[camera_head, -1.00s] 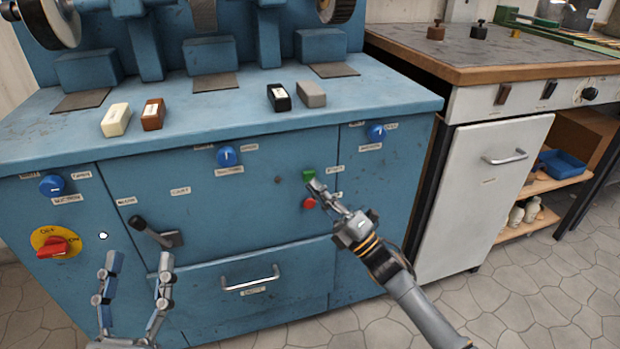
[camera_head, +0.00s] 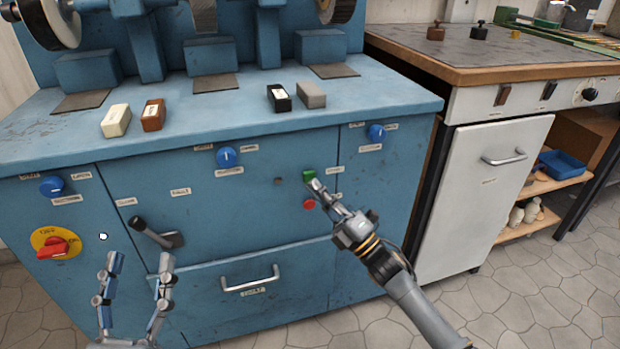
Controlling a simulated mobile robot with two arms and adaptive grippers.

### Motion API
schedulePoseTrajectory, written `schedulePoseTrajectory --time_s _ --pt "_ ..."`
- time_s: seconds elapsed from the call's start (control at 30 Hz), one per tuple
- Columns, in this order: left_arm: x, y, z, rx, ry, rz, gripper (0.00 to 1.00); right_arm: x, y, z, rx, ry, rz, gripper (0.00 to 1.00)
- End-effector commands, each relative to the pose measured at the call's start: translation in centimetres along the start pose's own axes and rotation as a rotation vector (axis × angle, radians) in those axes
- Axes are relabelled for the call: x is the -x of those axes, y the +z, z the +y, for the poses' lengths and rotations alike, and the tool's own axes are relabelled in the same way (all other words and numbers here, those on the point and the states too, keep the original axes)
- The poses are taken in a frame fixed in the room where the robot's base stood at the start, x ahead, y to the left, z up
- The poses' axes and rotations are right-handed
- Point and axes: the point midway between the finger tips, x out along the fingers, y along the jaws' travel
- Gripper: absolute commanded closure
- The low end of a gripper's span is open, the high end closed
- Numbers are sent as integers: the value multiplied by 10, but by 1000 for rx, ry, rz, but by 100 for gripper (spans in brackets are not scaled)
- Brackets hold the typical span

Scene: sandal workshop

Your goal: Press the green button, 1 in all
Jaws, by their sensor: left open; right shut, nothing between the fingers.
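The green button (camera_head: 308,175) is on the front panel of the blue machine (camera_head: 240,202), toward its right side, just above a red button (camera_head: 309,203). My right gripper (camera_head: 317,186) is shut and empty, with its fingertips at the lower right edge of the green button. I cannot tell whether the fingertips touch the button. My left gripper (camera_head: 139,262) is open and empty, low in front of the left part of the machine.
A black lever (camera_head: 155,233) and a red rotary switch (camera_head: 57,247) are on the panel near my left gripper. A drawer handle (camera_head: 250,283) sticks out below. Blue knobs (camera_head: 227,157) line the panel's top. A white cabinet (camera_head: 482,190) stands to the right.

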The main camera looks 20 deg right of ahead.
Motion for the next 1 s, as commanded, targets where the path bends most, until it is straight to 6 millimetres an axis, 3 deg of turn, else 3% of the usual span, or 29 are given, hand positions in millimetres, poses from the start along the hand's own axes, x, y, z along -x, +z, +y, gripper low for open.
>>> schedulePoseTrajectory --time_s 0.27,0.73,1.0 --pt "1 -1 0 0 0 10 42 -1 1 -1 0 0 0 100" --pt "3 -24 2 4 5 138 42 -6 4 -4 1 -1 0 100" --pt "2 -26 3 5 6 147 42 -6 4 -4 0 0 0 100"
